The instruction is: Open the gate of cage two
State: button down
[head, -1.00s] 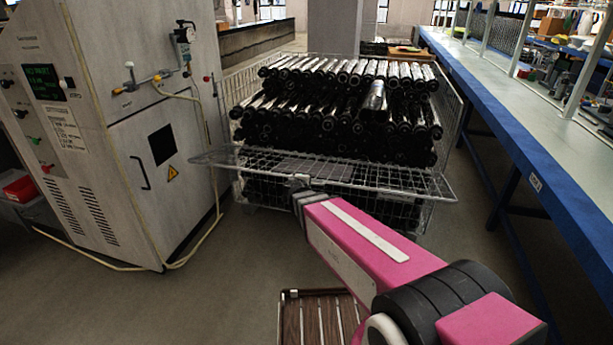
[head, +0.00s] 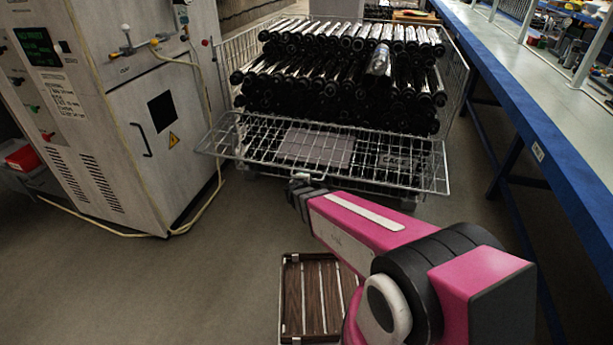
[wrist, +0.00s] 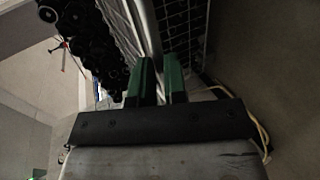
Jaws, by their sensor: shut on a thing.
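The wire cage (head: 457,95) stands ahead, full of black tubes. Its mesh gate (head: 230,148) is swung outward and down at the front, lying tilted towards me. A grey plate (head: 318,146) shows at the gate's middle; the lettering beside it is too small to read surely. My gripper (head: 300,178) is at the middle of the gate's near edge and is shut on it; the arm mostly hides the fingers in the head view. In the wrist view, the green fingers (wrist: 159,78) close around a pale rail, with mesh (wrist: 182,25) to the right.
Black tubes (head: 335,75) are stacked in several rows in the cage. A grey machine cabinet (head: 150,120) stands close on the left, with a yellow hose on the floor. A long blue-edged bench (head: 540,140) runs along the right. A slatted wooden thing (head: 305,300) lies low in front.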

jog(key=shift+s+f, duration=0.1)
jog(key=shift+f, duration=0.05)
jog(key=c, duration=1.2)
grip_release()
jog(key=shift+o, duration=0.2)
jog(key=v, duration=1.1)
jog(key=s+d+r+m+g+y, duration=0.1)
jog(key=s+d+m+g+y, duration=0.1)
jog(key=d+m+g, duration=0.4)
jog(key=s+d+r+m+g+y, duration=0.2)
jog(key=s+d+m+g, duration=0.3)
jog(key=d+m, duration=0.3)
jog(key=d+g, duration=0.1)
jog(key=d, duration=0.3)
jog(key=shift+s+r+g, duration=0.25)
jog(key=shift+s+g, duration=0.1)
jog(key=shift+g, duration=0.05)
